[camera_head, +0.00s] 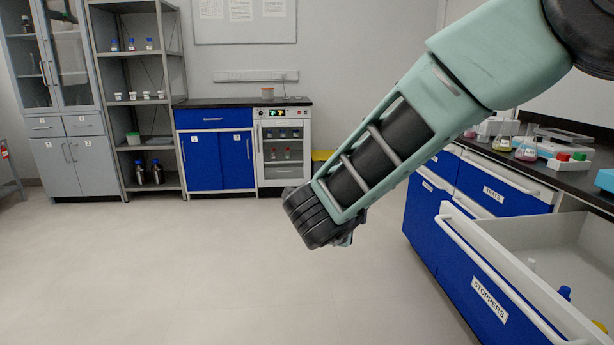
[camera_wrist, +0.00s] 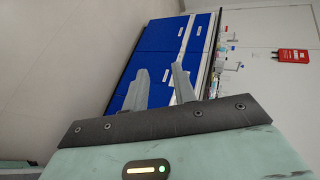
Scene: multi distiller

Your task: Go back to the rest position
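My arm crosses the head view from the upper right, and its wrist end hangs over the open floor left of the blue bench. The gripper is mostly hidden behind the wrist there; only a small part shows at the lower end. In the wrist view my gripper (camera_wrist: 160,72) has its two grey fingers apart with a gap between them. Nothing is held between the fingers. Blue cabinet fronts (camera_wrist: 158,50) lie beyond the fingertips.
A drawer labelled STOPPERS (camera_head: 488,300) stands open at the lower right, with small items inside. Flasks (camera_head: 526,150) stand on the bench above. A shelf rack (camera_head: 145,100) and low blue cabinet (camera_head: 216,160) line the back wall. The floor (camera_head: 180,265) is clear.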

